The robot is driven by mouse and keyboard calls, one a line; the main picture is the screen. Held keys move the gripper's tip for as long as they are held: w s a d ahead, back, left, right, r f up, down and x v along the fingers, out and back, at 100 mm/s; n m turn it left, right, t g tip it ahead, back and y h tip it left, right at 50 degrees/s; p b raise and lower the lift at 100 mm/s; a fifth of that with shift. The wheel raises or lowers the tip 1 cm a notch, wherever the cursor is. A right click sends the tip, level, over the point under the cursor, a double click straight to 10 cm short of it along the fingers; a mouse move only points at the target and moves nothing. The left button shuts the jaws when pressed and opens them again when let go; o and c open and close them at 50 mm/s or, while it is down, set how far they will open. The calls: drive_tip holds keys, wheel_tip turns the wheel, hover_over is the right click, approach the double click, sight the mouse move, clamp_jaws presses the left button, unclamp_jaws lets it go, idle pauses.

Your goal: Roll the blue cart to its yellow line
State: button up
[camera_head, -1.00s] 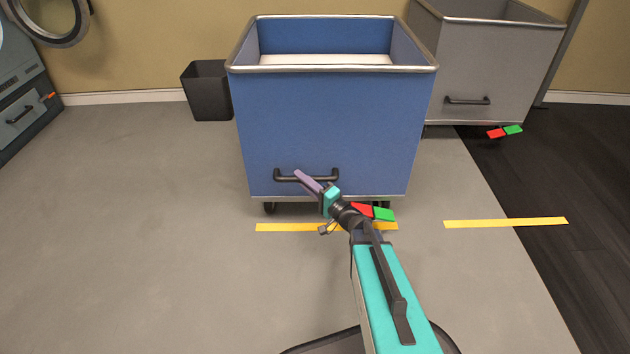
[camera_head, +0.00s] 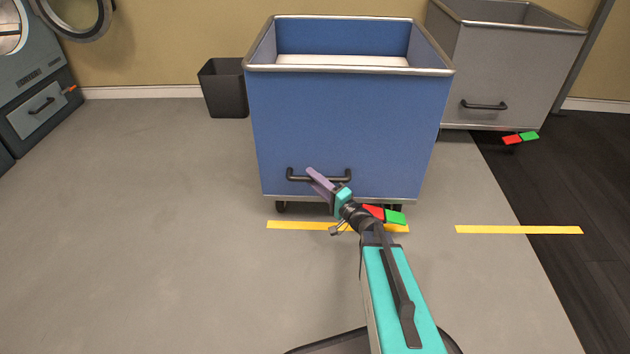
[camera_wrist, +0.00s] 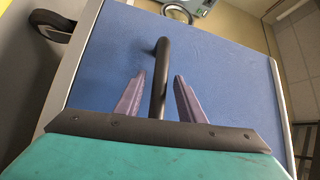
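The blue cart (camera_head: 345,130) stands upright in the middle of the head view, with a dark bar handle (camera_head: 303,178) low on its front. A yellow line (camera_head: 290,225) lies on the floor just in front of the cart's wheels, partly hidden by my arm. My gripper (camera_head: 312,173) is at the handle. In the wrist view the handle (camera_wrist: 160,85) runs between the two purple fingers (camera_wrist: 160,98), with a visible gap on each side, so the fingers are open around it. A red and green pedal (camera_head: 384,214) shows at the cart's lower front edge.
A grey cart (camera_head: 510,70) with its own red and green pedal (camera_head: 520,138) stands behind right. Another yellow line (camera_head: 520,230) lies at right, reaching onto dark flooring. A black bin (camera_head: 224,88) stands left of the blue cart. The floor at left and in front is clear.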

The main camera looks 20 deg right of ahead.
drive_tip(key=p+v, duration=0.4)
drive_tip(key=v, duration=0.9)
drive_tip(key=shift+s+d+p, duration=0.15)
drive_tip(key=shift+s+p, duration=0.15)
drive_tip(key=shift+p, duration=0.05)
